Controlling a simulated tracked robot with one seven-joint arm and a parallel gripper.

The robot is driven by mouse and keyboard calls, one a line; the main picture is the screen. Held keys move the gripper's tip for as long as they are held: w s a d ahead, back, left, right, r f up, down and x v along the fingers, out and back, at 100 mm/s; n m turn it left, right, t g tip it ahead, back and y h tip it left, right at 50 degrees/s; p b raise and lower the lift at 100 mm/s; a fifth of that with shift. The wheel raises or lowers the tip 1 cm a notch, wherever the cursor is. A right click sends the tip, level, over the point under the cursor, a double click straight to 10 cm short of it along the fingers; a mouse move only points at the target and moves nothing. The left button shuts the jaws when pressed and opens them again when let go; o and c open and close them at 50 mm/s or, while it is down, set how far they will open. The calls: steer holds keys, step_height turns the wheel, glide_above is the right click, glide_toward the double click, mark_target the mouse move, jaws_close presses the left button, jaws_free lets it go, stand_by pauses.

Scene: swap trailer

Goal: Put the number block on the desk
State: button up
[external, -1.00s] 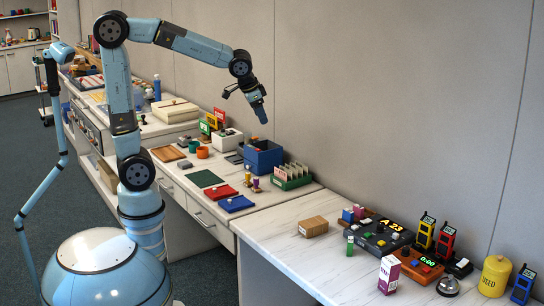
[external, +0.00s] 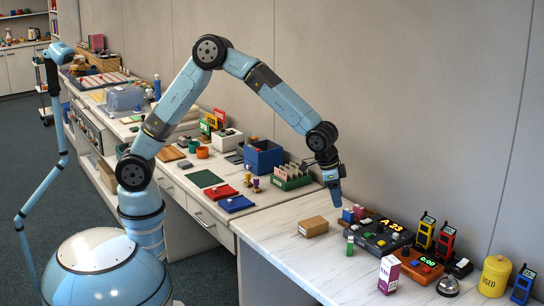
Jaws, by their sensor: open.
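I cannot tell which piece is the number block; no number is readable on the small blocks. The jaws are open, with nothing seen between them. The fingertips are small in this view, and whether they touch the red block is unclear.
The desk's left front is clear.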

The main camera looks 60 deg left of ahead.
glide_toward(351, 239)
steer(key=r, duration=0.1)
steer(key=x, duration=0.7)
steer(key=shift+s+f, duration=0.3)
steer(key=shift+f, duration=0.15)
steer(key=shift+x, duration=2.7)
steer(key=shift+w, duration=0.15)
steer(key=c, duration=0.8)
steer(key=shift+r, duration=0.1)
